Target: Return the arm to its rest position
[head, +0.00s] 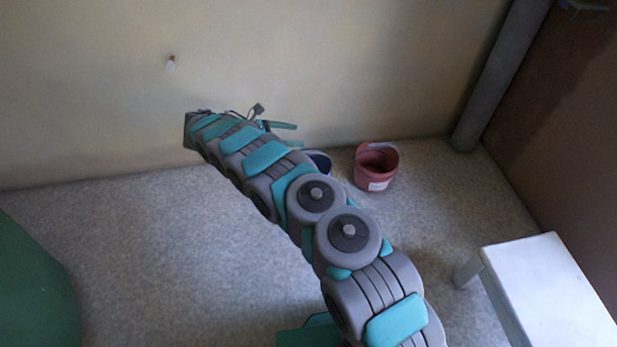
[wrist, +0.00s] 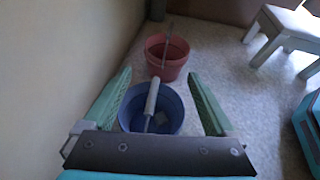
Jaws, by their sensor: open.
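My arm stretches from the lower right of the head view up toward the wall. My gripper (head: 296,135) is at its far end, partly hidden by the arm. In the wrist view my gripper (wrist: 159,73) shows two green fingers spread wide with nothing held between them. A blue bucket (wrist: 172,122) shows between and beyond the fingers, with a grey-handled tool (wrist: 152,97) standing tilted in it. In the head view the blue bucket (head: 320,160) is mostly hidden behind the arm.
A red bucket (head: 375,168) stands on the floor right of the blue one. A white table or bench (head: 545,285) is at the lower right, a green object (head: 35,290) at the lower left. The plaster wall (head: 330,60) rises behind; a grey pipe (head: 500,75) stands near the corner.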

